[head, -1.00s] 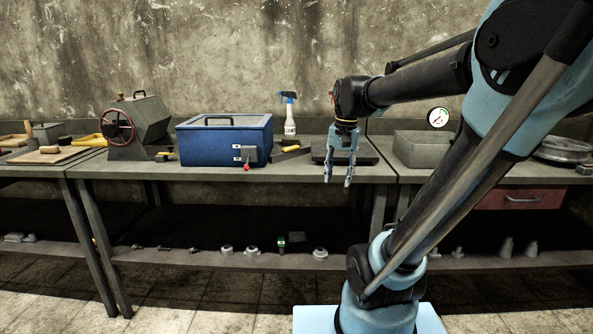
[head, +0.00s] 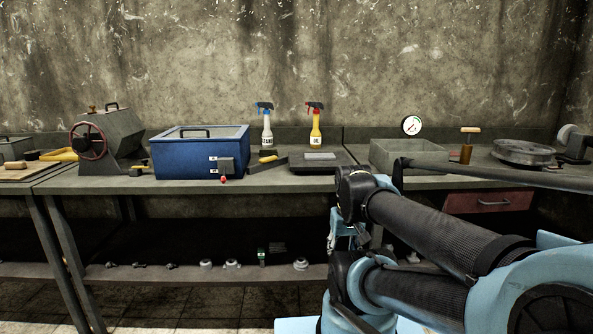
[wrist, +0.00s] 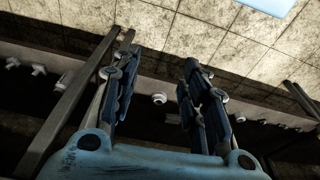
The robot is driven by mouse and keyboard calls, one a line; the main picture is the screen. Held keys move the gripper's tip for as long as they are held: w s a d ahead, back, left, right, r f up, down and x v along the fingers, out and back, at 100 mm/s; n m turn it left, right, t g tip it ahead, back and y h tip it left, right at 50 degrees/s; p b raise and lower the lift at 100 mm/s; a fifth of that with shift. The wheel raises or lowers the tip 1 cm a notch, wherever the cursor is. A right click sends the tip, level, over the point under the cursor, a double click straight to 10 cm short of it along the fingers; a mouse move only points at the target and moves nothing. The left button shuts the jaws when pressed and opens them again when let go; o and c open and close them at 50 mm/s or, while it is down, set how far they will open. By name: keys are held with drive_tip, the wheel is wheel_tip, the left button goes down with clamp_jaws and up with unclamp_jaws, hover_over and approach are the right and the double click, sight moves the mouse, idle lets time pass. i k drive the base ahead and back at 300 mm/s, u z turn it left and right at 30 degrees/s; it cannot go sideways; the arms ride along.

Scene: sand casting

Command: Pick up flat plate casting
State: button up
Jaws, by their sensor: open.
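A small pale flat plate (head: 320,156), which looks like the flat plate casting, lies on a dark flat platform (head: 342,166) on the bench in the head view. My gripper (head: 345,241) hangs in front of the bench, below the tabletop edge and below the plate. In the wrist view my gripper (wrist: 160,58) shows its two fingers spread apart with nothing between them. The wrist view looks down at the floor and lower shelf, and the plate is not seen there. My forearm partly hides the gripper in the head view.
A blue box (head: 200,158) and a yellow-handled tool (head: 267,161) stand left of the platform. White (head: 267,128) and yellow (head: 316,130) spray bottles stand behind. A grey tray (head: 409,155) is to the right. Several small parts lie on the lower shelf (head: 180,276).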

sight(306, 156)
drive_tip(key=k, duration=1.15)
drive_tip(key=z, duration=0.1)
drive_tip(key=i, duration=1.2)
drive_tip(key=u, duration=0.75)
drive_tip(key=i, duration=0.4)
drive_tip(key=u, duration=0.35)
